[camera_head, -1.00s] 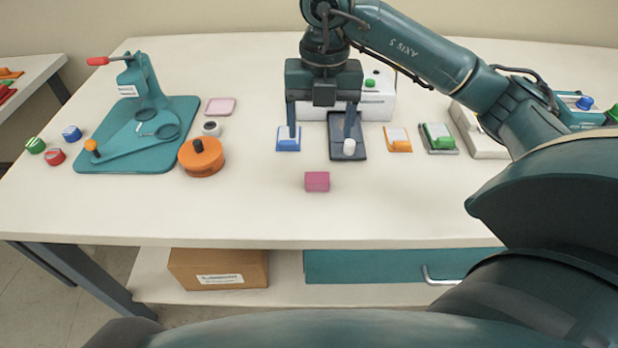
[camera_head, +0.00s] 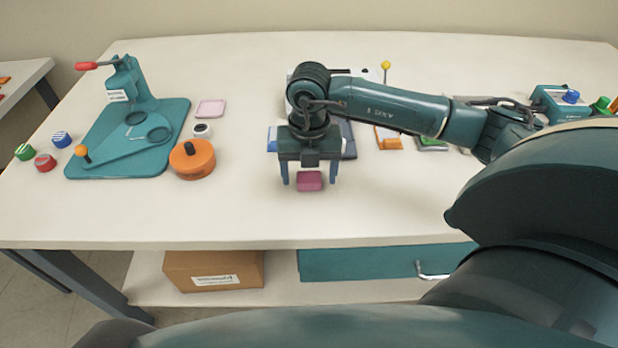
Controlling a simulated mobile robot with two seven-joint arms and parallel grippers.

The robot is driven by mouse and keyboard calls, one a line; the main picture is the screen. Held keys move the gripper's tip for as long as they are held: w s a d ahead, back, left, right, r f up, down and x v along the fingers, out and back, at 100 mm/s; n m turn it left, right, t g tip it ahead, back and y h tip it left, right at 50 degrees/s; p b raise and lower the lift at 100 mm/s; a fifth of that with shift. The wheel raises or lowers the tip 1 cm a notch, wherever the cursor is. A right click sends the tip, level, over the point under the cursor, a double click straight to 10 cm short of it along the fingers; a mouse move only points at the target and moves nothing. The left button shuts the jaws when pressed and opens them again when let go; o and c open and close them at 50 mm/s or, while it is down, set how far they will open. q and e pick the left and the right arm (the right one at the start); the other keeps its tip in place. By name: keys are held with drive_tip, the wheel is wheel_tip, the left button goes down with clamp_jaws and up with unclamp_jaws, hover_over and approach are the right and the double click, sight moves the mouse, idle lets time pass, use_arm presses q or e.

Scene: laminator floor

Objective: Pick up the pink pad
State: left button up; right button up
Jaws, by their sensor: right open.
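The pink pad (camera_head: 310,181), a small magenta-pink block, lies on the white table near its front middle. My right gripper (camera_head: 310,180) is open over it, with one finger on the left of the pad and one on the right. The fingers look apart from its sides; whether the fingertips touch the table I cannot tell. A flat pale pink piece (camera_head: 210,108) lies farther back, beside the teal press. My left gripper is not in view.
A teal press (camera_head: 128,130) with a red handle stands at the left. An orange round container (camera_head: 192,159) sits between it and my gripper. A blue-and-white block, a dark tray and an orange block (camera_head: 388,140) lie partly hidden behind my right arm. The front table strip is clear.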

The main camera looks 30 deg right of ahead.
sight(309, 179)
drive_tip(key=shift+f, duration=0.3)
drive_tip(key=shift+c, duration=0.4)
drive_tip(key=c, duration=1.1)
drive_tip(key=shift+o, duration=0.2)
wheel_tip(309, 179, up, 10)
